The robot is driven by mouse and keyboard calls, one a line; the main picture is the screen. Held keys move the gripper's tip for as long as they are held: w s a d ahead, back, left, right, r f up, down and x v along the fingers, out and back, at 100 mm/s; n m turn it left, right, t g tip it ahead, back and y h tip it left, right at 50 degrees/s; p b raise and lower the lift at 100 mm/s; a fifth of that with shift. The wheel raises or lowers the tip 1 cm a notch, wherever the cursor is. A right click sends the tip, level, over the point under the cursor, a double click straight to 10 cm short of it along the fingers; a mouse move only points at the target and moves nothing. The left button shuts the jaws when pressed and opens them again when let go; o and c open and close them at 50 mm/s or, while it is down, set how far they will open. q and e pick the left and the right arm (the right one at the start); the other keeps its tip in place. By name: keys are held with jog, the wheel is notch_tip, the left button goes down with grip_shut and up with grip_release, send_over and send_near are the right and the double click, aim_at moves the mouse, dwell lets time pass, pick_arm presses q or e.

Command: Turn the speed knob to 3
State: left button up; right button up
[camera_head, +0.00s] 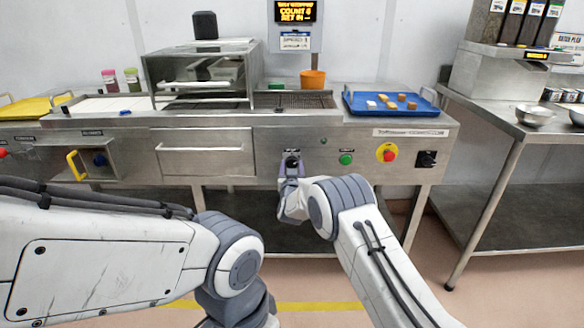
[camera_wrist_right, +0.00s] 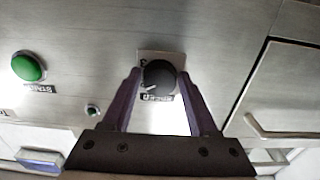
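The speed knob (camera_wrist_right: 159,73) is a round black dial on the steel front panel, with an upside-down SPEED label beside it in the right wrist view. A white mark on the knob points to the lower left there; the scale digits are mostly hidden. My right gripper (camera_wrist_right: 160,76) has its purple fingers on either side of the knob, with no clear gap, and looks shut on it. In the head view the knob (camera_head: 292,161) shows just above my right gripper (camera_head: 291,168). My left arm shows, but its gripper is out of view.
A green start button (camera_head: 346,159), a red emergency button (camera_head: 387,153) and a black switch (camera_head: 426,159) sit right of the knob. A drawer (camera_head: 203,152) is to its left. A blue tray (camera_head: 390,104) and orange cup (camera_head: 312,79) stand on top. A steel table (camera_head: 520,130) is at right.

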grip_shut()
jog(key=m+b, duration=0.2)
jog(key=shift+f+m, duration=0.2)
jog(key=shift+m, duration=0.1)
jog(key=m+b, duration=0.3)
jog(key=shift+m, duration=0.3)
jog(key=m+b, duration=0.3)
jog(key=shift+a, duration=0.1)
jog(key=shift+r+m+b, duration=0.2)
jog(key=shift+m+b, duration=0.85)
jog(key=shift+m, duration=0.35)
